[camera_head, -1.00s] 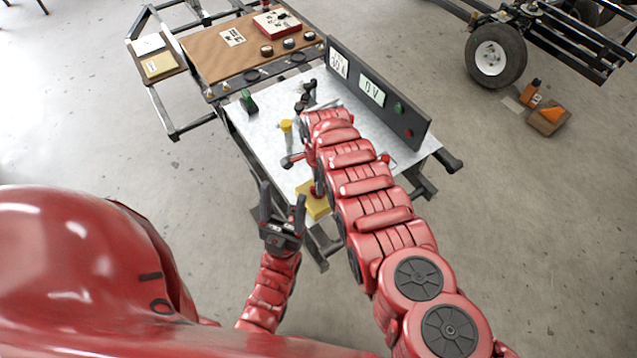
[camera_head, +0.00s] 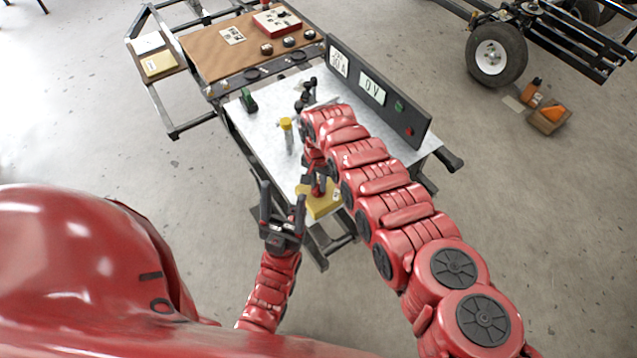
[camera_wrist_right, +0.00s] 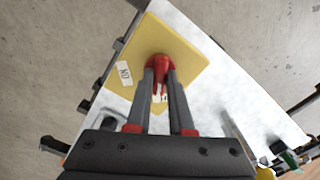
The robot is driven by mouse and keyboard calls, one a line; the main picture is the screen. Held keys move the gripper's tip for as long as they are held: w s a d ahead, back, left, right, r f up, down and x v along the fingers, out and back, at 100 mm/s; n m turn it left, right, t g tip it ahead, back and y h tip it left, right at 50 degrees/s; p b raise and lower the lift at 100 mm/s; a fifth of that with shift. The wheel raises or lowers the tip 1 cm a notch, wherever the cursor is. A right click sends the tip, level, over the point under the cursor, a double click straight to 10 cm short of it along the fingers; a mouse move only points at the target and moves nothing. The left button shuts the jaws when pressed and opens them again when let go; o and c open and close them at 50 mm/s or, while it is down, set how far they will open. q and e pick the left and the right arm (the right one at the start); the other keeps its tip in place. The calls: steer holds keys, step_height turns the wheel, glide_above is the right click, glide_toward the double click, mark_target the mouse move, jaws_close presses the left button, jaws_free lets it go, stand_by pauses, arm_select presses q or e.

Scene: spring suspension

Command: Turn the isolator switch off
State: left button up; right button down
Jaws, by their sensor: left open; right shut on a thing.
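The isolator switch is a yellow plate (camera_head: 326,209) with a red handle, at the near corner of the metal bench top. In the right wrist view the plate (camera_wrist_right: 185,52) fills the top middle, and the red handle (camera_wrist_right: 159,62) stands on it. My right gripper (camera_wrist_right: 160,75) is shut on the red handle, one finger on each side. A white label reading ON lies left of the handle; a second label is partly hidden between the fingers. In the head view my right arm partly covers this gripper (camera_head: 317,186). My left gripper (camera_head: 283,198) is open and empty, left of the plate.
A panel (camera_head: 385,98) with two displays, one reading 0 V, and green and red buttons stands along the right of the bench top (camera_head: 262,128). A yellow-topped post (camera_head: 287,130) and a green-topped part (camera_head: 248,100) stand on it. A brown board (camera_head: 215,58) lies beyond.

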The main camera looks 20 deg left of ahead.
steer(key=shift+n+b, duration=0.35)
steer(key=shift+n, duration=0.95)
steer(key=c, duration=0.8)
jaws_free()
